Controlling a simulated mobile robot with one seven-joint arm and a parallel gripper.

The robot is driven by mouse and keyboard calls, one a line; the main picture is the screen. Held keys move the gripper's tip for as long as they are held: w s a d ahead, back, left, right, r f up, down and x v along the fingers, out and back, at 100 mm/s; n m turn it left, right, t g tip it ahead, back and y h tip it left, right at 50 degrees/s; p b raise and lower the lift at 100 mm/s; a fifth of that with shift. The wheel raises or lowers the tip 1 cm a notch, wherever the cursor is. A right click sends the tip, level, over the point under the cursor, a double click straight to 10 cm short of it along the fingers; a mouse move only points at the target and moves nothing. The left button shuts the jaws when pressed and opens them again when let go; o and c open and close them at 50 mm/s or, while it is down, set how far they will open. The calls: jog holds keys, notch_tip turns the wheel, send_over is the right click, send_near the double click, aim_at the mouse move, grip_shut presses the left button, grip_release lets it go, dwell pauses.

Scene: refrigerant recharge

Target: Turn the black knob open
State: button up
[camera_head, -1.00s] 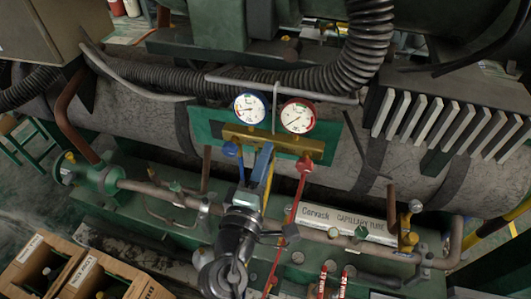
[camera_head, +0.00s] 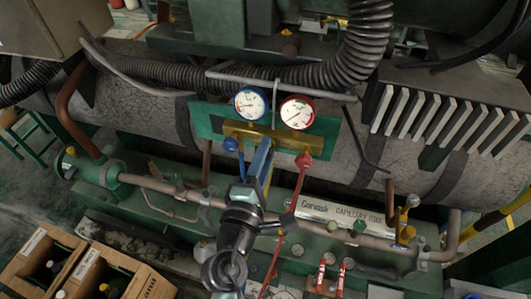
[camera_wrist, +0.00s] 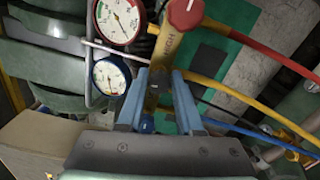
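In the wrist view the red knob (camera_wrist: 185,14) is at the top, beyond the fingertips. A blue part (camera_wrist: 147,124) shows low between the fingers. My gripper (camera_head: 266,143) is in front of the manifold's middle. In the wrist view my gripper (camera_wrist: 160,73) has its two blue fingers apart, with brass visible between them. Contact with the manifold cannot be told.
A blue-rimmed gauge (camera_head: 250,102) and a red-rimmed gauge (camera_head: 297,112) stand above the manifold. A red hose (camera_head: 298,190) hangs to the right of my gripper. A pipe (camera_head: 160,188) runs below. Wooden crates (camera_head: 110,270) holding bottles stand at the lower left.

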jog(key=o, duration=0.3)
jog(key=shift+o, duration=0.2)
jog(key=b+v, duration=0.3)
jog(key=v, duration=1)
